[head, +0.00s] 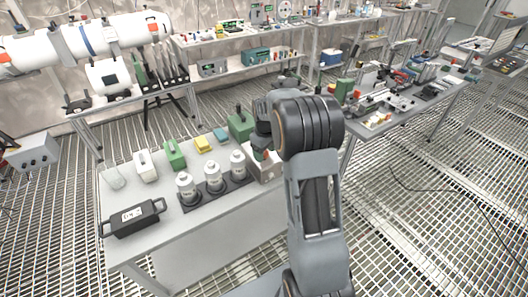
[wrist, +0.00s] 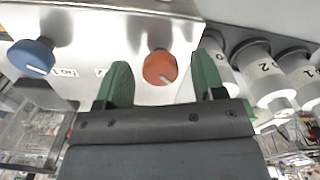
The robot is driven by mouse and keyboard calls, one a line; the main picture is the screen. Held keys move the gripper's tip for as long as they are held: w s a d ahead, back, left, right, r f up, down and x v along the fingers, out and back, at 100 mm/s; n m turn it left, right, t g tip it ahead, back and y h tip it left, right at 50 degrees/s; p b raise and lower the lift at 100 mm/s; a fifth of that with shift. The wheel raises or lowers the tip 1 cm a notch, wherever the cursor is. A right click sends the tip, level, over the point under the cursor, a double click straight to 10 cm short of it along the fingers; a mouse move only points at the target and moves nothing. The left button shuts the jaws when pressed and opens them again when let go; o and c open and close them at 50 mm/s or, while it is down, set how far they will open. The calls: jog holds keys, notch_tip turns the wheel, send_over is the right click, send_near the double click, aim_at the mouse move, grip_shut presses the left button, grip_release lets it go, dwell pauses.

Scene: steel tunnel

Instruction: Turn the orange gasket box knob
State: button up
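The orange knob (wrist: 160,67) shows in the wrist view on the white face of the gasket box (wrist: 110,50). My gripper (wrist: 160,85) is open, with its two green fingers on either side of the orange knob in the picture. Whether the fingers touch the knob cannot be told; a gap shows on both sides. A blue knob (wrist: 32,57) sits on the same face to the left. In the head view the box (head: 262,164) stands at the right end of the table, and my arm hides much of it and the knobs.
White numbered bottles stand in a black holder (head: 216,191) close beside the box. Green boxes (head: 175,155), a yellow block (head: 203,145) and a black tray (head: 133,217) are on the same grey table (head: 185,238). The table's front strip is clear.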

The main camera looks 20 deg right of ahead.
aim_at(265, 153)
notch_tip(265, 153, up, 14)
dwell(0.8)
jog(key=shift+f, duration=0.15)
dwell(3.8)
